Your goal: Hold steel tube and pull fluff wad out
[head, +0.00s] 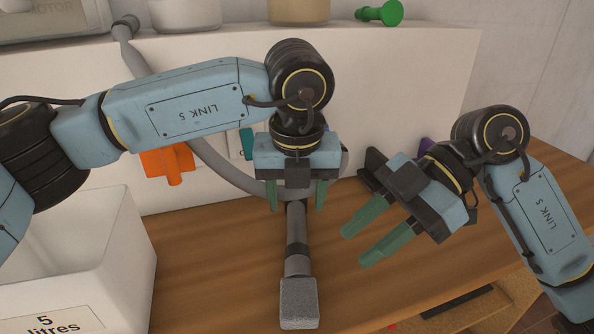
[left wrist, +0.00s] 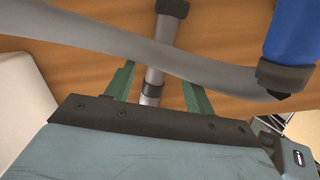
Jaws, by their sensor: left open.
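The steel tube (head: 296,225) runs toward the front of the wooden worktop, with a dark band around it. A grey speckled block, seemingly the fluff wad (head: 298,303), is at its near end. My left gripper (head: 296,203) is open over the tube's far part, one finger on each side. In the left wrist view the tube (left wrist: 153,84) shows between the two green fingers, with gaps on both sides. My right gripper (head: 356,246) is open and empty, to the right of the tube and apart from the wad.
A grey hose (head: 214,160) curves down to the tube's far end. A white bin (head: 100,232) stands at left, and an orange part (head: 168,163) is behind it. A green part (head: 382,12) lies on the white ledge. The wood right of the wad is clear.

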